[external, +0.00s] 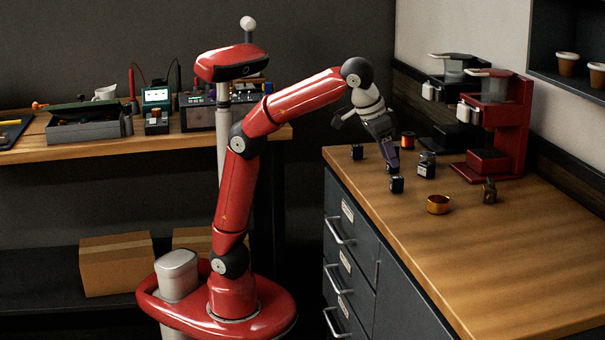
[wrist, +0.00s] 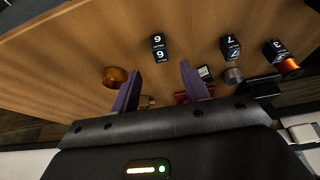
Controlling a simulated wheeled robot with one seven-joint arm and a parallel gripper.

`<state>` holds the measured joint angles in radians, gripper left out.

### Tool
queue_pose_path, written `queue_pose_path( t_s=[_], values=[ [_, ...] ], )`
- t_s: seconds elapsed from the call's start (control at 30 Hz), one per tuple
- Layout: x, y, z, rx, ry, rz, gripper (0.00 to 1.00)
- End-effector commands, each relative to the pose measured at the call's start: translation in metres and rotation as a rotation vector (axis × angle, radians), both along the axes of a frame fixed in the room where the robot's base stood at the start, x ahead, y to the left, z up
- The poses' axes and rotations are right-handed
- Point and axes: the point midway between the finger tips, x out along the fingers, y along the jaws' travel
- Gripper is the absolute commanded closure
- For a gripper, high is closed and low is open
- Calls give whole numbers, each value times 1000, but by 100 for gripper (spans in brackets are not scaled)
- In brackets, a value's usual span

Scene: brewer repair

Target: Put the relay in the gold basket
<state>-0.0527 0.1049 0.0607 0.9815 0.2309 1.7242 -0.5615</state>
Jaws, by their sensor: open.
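Several small dark blocks with white markings stand on the wooden counter. In the wrist view they read 6 (wrist: 158,48), 7 (wrist: 230,48) and 3 (wrist: 277,50). A dark piece with a white label (wrist: 206,73) stands partly behind my right finger. I cannot tell which of these is the relay. The gold basket (external: 438,204) is a low, round, shiny cup on the counter; in the wrist view it is left of my fingers (wrist: 114,77). My gripper (external: 391,168) points down over the counter near one dark block (external: 397,185). Its purple fingers (wrist: 160,70) are open, with nothing held between them.
Red (external: 497,115) and dark (external: 447,95) brewers stand at the counter's back. An orange spool (external: 408,140), a silver-topped piece (external: 427,160) and a small brass part (external: 489,192) stand nearby. The counter's front right (external: 500,270) is clear. A tool bench (external: 160,143) is at left.

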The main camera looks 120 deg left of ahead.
Motion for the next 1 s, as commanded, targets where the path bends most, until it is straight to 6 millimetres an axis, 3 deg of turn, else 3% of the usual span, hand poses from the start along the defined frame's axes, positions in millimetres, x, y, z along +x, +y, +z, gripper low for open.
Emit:
queue_pose_path(
  t_s=[0.23, 0.4, 0.53, 1.0],
  values=[
    [-25, -10, -36, 255, -232, 62, 55],
    [-42, -34, -39, 453, -470, 30, 55],
    [-46, -45, -35, 521, -563, 1, 55],
    [-11, -7, -56, 529, -570, -2, 55]
  ],
)
